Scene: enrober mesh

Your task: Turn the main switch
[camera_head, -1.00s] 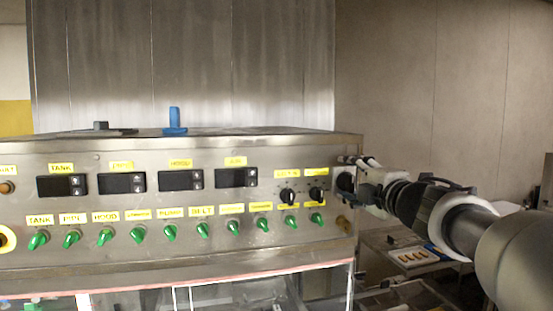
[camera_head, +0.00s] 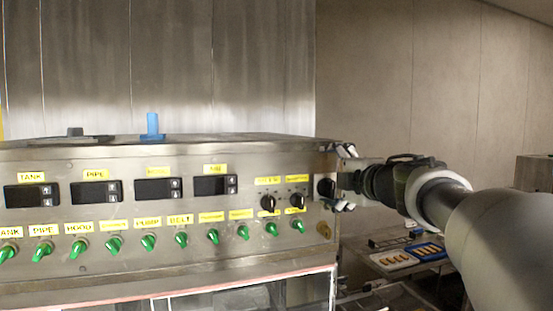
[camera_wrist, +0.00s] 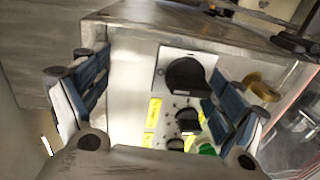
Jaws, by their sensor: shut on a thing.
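The main switch is a large black rotary knob (camera_wrist: 187,78) on a square pale plate at the panel's end in the wrist view. In the head view its dark knob (camera_head: 325,187) shows at the right end of the control panel. My gripper (camera_head: 344,178) is at this knob, with one finger above and one below it in the head view. In the wrist view my gripper (camera_wrist: 157,78) has its fingers on both sides of the knob. The right pad overlaps the knob's edge; the left pad looks apart from it. Exact contact is hard to see.
The steel panel (camera_head: 130,250) carries green switches (camera_head: 212,237), smaller black knobs (camera_head: 268,203) and displays (camera_head: 155,189). A brass-coloured round part (camera_wrist: 262,86) sits near the right finger. Trays (camera_head: 395,259) lie on a low table at the right.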

